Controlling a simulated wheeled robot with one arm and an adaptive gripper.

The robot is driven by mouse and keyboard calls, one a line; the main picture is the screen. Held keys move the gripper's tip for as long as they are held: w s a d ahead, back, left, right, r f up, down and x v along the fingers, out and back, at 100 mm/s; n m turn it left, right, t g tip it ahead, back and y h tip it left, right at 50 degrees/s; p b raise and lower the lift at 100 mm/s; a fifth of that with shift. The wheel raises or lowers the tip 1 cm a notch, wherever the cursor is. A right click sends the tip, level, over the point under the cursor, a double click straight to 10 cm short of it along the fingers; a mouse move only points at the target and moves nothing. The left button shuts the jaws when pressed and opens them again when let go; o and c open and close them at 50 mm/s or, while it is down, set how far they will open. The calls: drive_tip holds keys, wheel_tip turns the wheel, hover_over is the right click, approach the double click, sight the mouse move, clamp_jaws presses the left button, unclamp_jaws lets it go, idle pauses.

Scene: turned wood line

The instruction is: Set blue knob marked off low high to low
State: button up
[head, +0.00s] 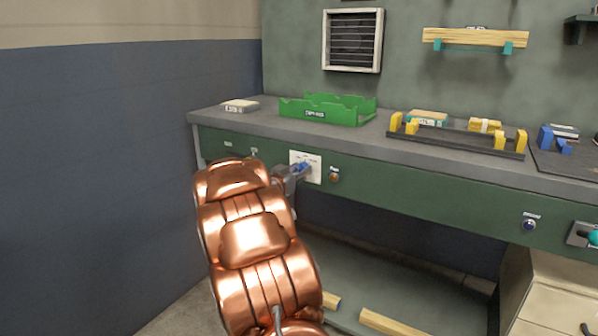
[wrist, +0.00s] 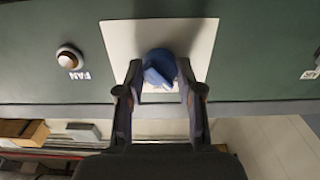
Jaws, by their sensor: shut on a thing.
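The blue knob (head: 301,168) sits on a white plate (head: 314,173) on the green front panel of the bench. In the wrist view the knob (wrist: 160,70) lies between the two fingers of my gripper (wrist: 160,88), which is shut on it. A raised lighter blue bar on the knob's face looks slanted. The plate (wrist: 199,40) shows around the knob, but I cannot read the off, low and high marks. In the head view my copper arm reaches to the panel, and my gripper (head: 290,174) partly covers the knob and the plate's left side.
An orange-brown button (head: 334,177) is right of the plate; in the wrist view a round button (wrist: 69,58) labelled FAN is to the left. A blue button (head: 529,225) is farther right. A green tray (head: 322,110) stands on the bench above. Wood pieces (head: 388,322) lie below.

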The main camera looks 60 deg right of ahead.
drive_tip(key=m, duration=0.3)
drive_tip(key=shift+m, duration=0.4)
drive_tip(key=shift+m+b, duration=0.4)
drive_tip(key=shift+m, duration=1.5)
drive_tip(key=o, duration=1.1)
drive_tip(key=shift+o, duration=0.2)
drive_tip(key=a, duration=1.2)
drive_tip(key=shift+s, duration=0.3)
